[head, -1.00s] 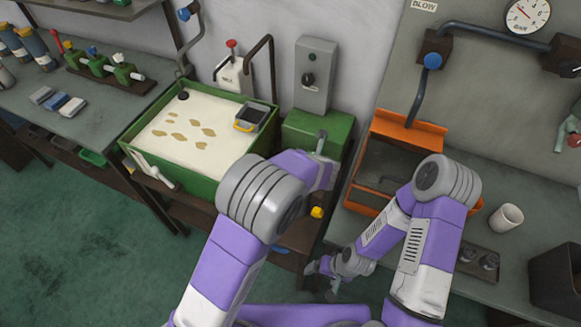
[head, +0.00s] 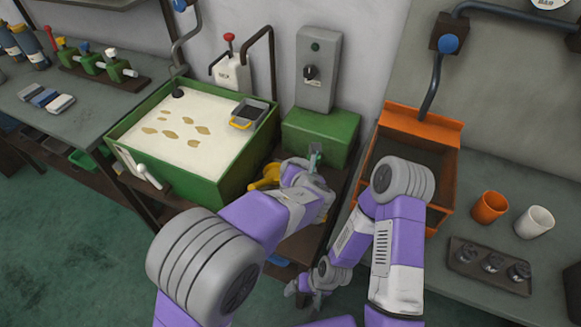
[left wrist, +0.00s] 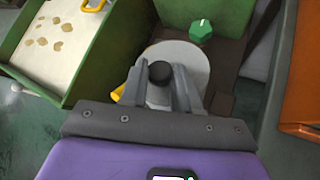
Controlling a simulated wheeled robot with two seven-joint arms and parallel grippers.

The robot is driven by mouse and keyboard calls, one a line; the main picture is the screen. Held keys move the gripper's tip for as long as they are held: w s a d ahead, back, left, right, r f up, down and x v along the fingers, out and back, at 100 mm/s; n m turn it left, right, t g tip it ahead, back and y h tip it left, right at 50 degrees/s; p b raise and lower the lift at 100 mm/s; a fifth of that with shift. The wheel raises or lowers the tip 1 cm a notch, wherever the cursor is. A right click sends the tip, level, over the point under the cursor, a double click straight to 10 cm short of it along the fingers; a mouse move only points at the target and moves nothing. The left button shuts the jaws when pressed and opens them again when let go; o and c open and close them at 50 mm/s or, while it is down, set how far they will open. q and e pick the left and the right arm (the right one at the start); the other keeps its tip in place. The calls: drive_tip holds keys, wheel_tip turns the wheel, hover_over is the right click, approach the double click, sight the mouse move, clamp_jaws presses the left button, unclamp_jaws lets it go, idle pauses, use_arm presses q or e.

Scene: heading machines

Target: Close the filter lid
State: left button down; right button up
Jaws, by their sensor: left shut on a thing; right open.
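The filter lid (left wrist: 190,58) is a pale grey disc in the left wrist view. A black knob (left wrist: 160,72) stands up from it. My left gripper (left wrist: 161,88) is shut on the knob, with one finger on each side. In the head view my left wrist hides the lid, in front of the green box. I cannot tell whether the lid is seated. A green knob (left wrist: 201,30) is just beyond the lid, and a yellow part (left wrist: 118,93) shows at its left. My right gripper (head: 304,288) is open and low, below the bench edge, apart from the filter.
A green tank (head: 195,185) of pale liquid stands left of the filter. A green box (head: 322,133) with a grey switch box (head: 318,70) is behind.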

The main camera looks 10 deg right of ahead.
use_arm(q)
drive_tip(key=shift+s+a+f+b, duration=0.2)
drive_tip(key=shift+s+f, duration=0.1)
drive_tip(key=shift+f, duration=0.15)
drive_tip(key=shift+s+a+f+b, duration=0.15)
drive_tip(key=shift+s+f, duration=0.1)
drive_tip(key=shift+f, duration=0.2)
drive_tip(key=c, duration=1.1)
unclamp_jaws()
drive_tip(key=shift+d, duration=0.1)
drive_tip(key=p+v, duration=0.2)
drive_tip(key=v, duration=0.5)
drive_tip(key=shift+r, duration=0.45)
